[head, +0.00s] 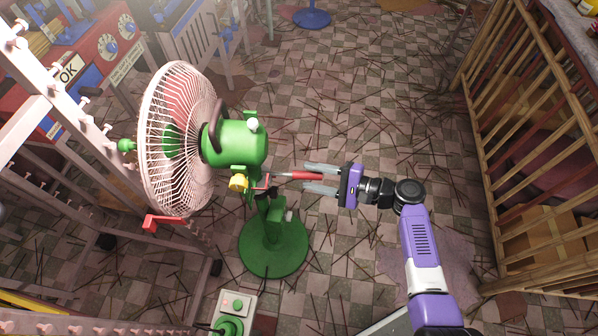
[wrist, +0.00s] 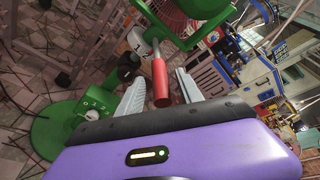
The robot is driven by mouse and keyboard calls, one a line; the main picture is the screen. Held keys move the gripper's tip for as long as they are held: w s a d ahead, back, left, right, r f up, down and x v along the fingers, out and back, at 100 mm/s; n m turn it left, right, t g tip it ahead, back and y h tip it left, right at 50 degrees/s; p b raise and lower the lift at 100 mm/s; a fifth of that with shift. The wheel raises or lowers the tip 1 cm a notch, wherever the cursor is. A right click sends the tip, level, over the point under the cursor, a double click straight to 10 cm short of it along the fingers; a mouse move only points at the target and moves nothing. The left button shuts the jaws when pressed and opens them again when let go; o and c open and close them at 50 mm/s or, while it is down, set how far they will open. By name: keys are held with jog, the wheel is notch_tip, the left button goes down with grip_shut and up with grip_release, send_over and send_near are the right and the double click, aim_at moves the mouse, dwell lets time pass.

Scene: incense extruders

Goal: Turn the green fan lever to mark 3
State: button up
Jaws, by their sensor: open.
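The green fan (head: 240,143) stands on a round green base (head: 272,248), with a pinkish wire cage on its left. A lever with a red grip (head: 306,175) and thin metal shaft sticks out from the fan toward my gripper (head: 308,178). My gripper is open, one finger on each side of the red grip. In the wrist view the red grip (wrist: 160,84) stands between the two fingers (wrist: 160,76), with gaps visible on both sides. A white plate with black marks (wrist: 140,44) shows beside the shaft; a 1 is readable, and mark 3 cannot be made out.
A pale rack with pegs (head: 110,160) stands close on the left. A wooden slatted crate (head: 535,140) stands at right. A box with a green button (head: 236,306) is in front. Thin sticks litter the open tiled floor.

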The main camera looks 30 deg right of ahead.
aim_at(299, 174)
jog(key=shift+x, duration=2.2)
jog(key=shift+c, duration=0.2)
grip_shut()
